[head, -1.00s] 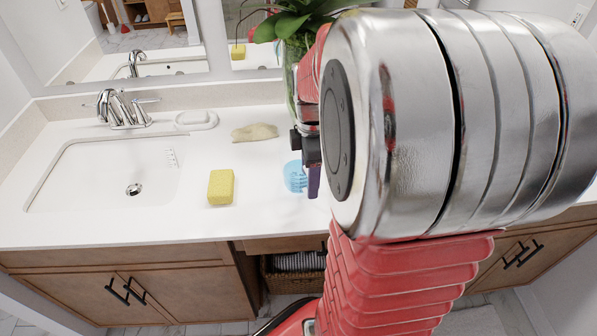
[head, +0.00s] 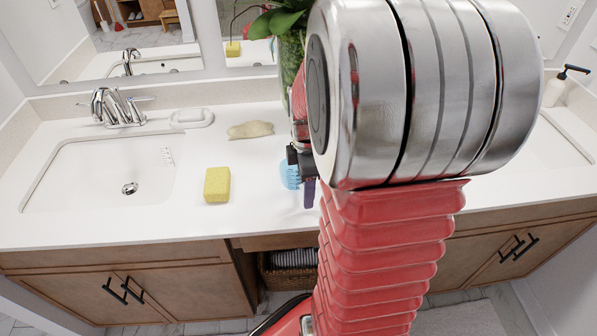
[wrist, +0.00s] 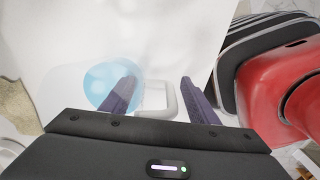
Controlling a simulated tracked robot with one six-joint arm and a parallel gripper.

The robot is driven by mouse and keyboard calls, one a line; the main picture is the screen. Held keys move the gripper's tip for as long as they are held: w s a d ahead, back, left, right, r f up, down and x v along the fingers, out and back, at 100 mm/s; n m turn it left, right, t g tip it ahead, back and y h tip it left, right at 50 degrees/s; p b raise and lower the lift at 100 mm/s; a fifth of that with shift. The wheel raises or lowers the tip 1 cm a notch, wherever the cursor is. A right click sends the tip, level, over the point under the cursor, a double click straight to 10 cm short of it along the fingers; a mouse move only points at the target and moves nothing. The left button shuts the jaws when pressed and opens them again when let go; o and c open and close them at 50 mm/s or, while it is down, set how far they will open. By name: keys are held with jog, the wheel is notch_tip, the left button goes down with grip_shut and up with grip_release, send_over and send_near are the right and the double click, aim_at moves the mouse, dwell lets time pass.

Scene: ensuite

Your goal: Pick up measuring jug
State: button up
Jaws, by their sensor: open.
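The measuring jug (head: 288,176) shows as a small blue translucent shape on the white counter in the head view, partly hidden by my gripper (head: 309,190). In the wrist view the jug (wrist: 100,82) is a pale blue round shape at the left finger, which overlaps it in the picture. A pale loop that looks like its handle (wrist: 171,100) lies between the two purple fingers of my gripper (wrist: 158,80). The fingers are apart and hold nothing. I cannot tell whether a finger touches the jug.
A yellow sponge (head: 217,185) and a beige cloth (head: 250,130) lie left of the jug. A white soap dish (head: 191,118) and a sink (head: 100,165) are farther left. A plant (head: 285,30) stands behind my arm. A soap pump bottle (head: 556,88) is far right.

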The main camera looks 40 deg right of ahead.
jog(key=shift+c, duration=0.2)
grip_shut()
dwell(0.6)
